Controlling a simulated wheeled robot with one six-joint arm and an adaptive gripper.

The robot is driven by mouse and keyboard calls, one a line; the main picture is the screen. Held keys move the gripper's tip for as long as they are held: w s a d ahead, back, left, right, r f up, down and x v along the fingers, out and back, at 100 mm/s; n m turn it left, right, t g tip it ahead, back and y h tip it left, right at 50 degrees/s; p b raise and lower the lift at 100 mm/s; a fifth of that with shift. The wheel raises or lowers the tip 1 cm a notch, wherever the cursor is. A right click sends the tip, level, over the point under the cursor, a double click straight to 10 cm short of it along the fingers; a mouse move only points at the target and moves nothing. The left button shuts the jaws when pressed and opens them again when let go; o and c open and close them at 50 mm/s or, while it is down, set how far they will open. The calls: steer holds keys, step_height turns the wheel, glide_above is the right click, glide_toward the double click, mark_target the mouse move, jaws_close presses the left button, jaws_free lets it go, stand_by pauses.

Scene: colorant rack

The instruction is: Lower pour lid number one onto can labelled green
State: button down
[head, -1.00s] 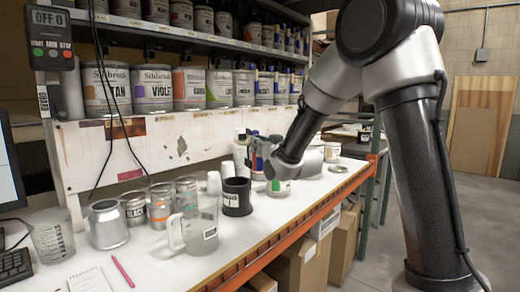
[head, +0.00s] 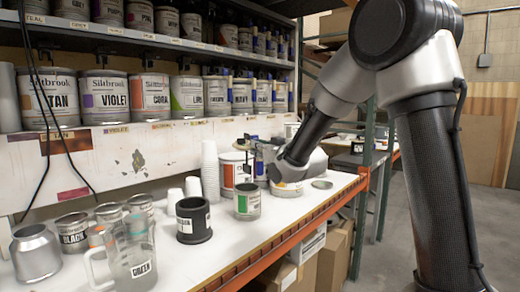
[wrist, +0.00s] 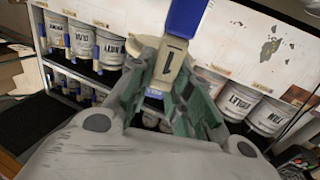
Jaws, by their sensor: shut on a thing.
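My gripper (head: 262,165) is over the bench in the head view, small and partly merged with the things behind it. In the wrist view my gripper (wrist: 172,85) has its green-grey fingers shut on pour lid number one (wrist: 171,58), a pale piece marked 1 with a blue part above it. The can with the green label (head: 247,204) stands upright on the bench, just left of and nearer than my gripper. The lid is apart from that can. The lid's lower side is hidden.
An orange-marked can (head: 229,173) stands behind the green-labelled can, and a low can (head: 286,189) is under my wrist. A dark cup (head: 193,222) and a clear jug (head: 138,240) stand to the left. A flat round lid (head: 321,184) lies right. Shelves of cans line the back.

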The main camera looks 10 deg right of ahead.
steer(key=shift+f, duration=0.1)
step_height(320, 180, down, 15)
steer(key=shift+r, duration=0.2)
stand_by(0.9)
steer(key=shift+f, duration=0.55)
stand_by(0.6)
steer(key=c, duration=1.2)
jaws_free()
steer(key=shift+c, duration=0.2)
steer(key=v, duration=0.7)
steer(key=shift+s, duration=0.3)
